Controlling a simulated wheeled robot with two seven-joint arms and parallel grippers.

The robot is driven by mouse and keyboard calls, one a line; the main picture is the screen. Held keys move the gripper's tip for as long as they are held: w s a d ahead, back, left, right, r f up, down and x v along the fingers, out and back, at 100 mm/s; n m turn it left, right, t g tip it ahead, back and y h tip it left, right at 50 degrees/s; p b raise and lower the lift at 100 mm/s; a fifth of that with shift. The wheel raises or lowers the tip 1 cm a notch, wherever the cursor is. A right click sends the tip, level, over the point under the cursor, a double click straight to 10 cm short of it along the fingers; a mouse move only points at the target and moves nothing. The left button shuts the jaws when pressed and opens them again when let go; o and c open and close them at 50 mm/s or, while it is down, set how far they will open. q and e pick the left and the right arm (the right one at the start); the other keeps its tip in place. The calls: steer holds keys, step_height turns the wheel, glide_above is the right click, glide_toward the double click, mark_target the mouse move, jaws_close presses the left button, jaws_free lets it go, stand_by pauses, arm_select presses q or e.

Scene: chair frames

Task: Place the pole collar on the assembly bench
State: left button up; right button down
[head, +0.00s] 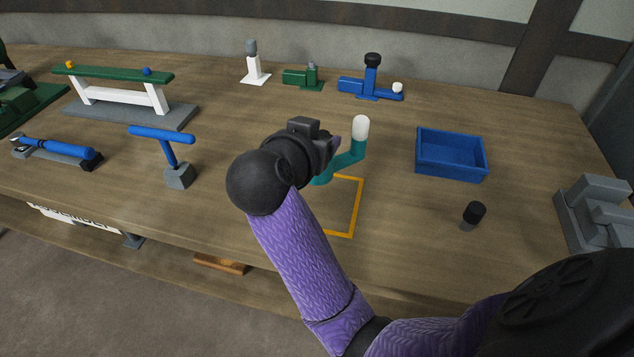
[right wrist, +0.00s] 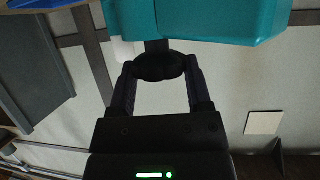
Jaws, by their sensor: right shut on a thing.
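A teal angled piece (head: 347,162) with a white rounded cap (head: 361,127) is at my right gripper (head: 329,152), over the far edge of an orange square outline (head: 356,207) on the assembly bench (head: 520,130). I take this teal piece to be the pole collar. In the right wrist view my right gripper (right wrist: 160,75) is shut on a black round knob (right wrist: 158,66) joined by a short dark stem to the teal piece (right wrist: 215,18). The hand hides part of it in the head view. I cannot tell whether it touches the bench. My left gripper is out of view.
A blue open bin (head: 421,160) stands to the right. A small black cylinder (head: 475,212) is in front of it. Grey blocks (head: 595,210) stand at the right edge. A blue T-shaped part (head: 162,134) stands left. Blue (head: 371,80) and green (head: 296,77) assemblies line the back.

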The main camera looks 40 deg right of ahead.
mark_target(312, 178)
step_height(312, 178, down, 7)
steer(key=b, duration=0.3)
steer(key=shift+w+f+b, duration=0.1)
steer(key=shift+f+b, duration=0.05)
steer(key=shift+b, duration=0.25)
steer(key=shift+r, duration=0.25)
arm_select(q)
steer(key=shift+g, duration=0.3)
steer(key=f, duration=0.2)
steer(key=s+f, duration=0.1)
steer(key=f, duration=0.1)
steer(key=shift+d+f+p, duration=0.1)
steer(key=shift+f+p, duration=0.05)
steer(key=shift+p, duration=0.15)
arm_select(e)
steer(key=shift+c, duration=1.9)
jaws_free()
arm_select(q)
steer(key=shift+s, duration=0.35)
arm_select(e)
steer(key=o, duration=0.4)
steer(key=shift+f, duration=0.1)
steer(key=shift+c, duration=0.2)
